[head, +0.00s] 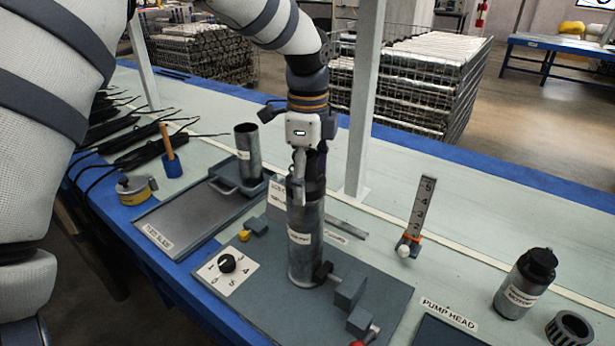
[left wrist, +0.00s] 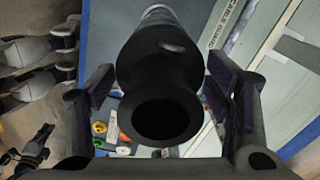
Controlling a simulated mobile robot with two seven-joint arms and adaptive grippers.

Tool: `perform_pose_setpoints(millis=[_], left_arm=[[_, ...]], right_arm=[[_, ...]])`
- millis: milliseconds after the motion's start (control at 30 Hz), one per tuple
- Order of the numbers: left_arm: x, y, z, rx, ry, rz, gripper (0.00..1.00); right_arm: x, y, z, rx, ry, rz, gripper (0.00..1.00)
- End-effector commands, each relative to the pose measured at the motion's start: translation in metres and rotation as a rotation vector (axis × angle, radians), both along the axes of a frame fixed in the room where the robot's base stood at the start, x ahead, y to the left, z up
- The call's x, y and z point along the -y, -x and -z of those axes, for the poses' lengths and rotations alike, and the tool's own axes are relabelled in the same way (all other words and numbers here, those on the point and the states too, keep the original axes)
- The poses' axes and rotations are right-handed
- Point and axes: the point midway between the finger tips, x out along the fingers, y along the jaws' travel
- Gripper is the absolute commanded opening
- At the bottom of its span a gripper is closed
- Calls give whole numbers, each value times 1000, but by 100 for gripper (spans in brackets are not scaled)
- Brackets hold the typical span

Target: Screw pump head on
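A grey metal pump tube (head: 306,245) with a white label stands upright on the dark base plate (head: 262,322). The dark pump head (head: 317,180) sits at its top, partly covered by my left gripper (head: 308,178). Whether it is seated straight or threaded cannot be told. In the left wrist view the dark head (left wrist: 160,65), with a round hollow end, lies between the fingers of my left gripper (left wrist: 160,85). The fingers stand on both sides, with narrow gaps showing beside it. My right gripper is not in view.
A white post (head: 366,100) rises just behind the tube. A labelled motor (head: 522,285) and a dark ring (head: 570,330) stand at right. A tray (head: 185,222), another tube (head: 248,150) and an upright ruler (head: 416,215) are nearby. Blocks (head: 350,290) stand beside the tube's foot.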

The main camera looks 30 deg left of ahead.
Motion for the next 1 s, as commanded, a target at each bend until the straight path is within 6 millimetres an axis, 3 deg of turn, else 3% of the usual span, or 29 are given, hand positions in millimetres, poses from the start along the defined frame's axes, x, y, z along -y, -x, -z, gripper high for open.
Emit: perform_pose_setpoints(millis=[33,200,433,600,867,1000], left_arm=[[0,0,0,0,0,1,63],[0,0,0,0,0,3,29],[0,0,0,-1,1,22,29],[1,1,0,1,3,289,29],[0,1,0,0,2,335,29],[0,2,0,0,3,570,29]], right_arm=[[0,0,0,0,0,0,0],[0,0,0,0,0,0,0],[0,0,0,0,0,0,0],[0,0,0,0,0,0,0],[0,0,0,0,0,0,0],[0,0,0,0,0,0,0]])
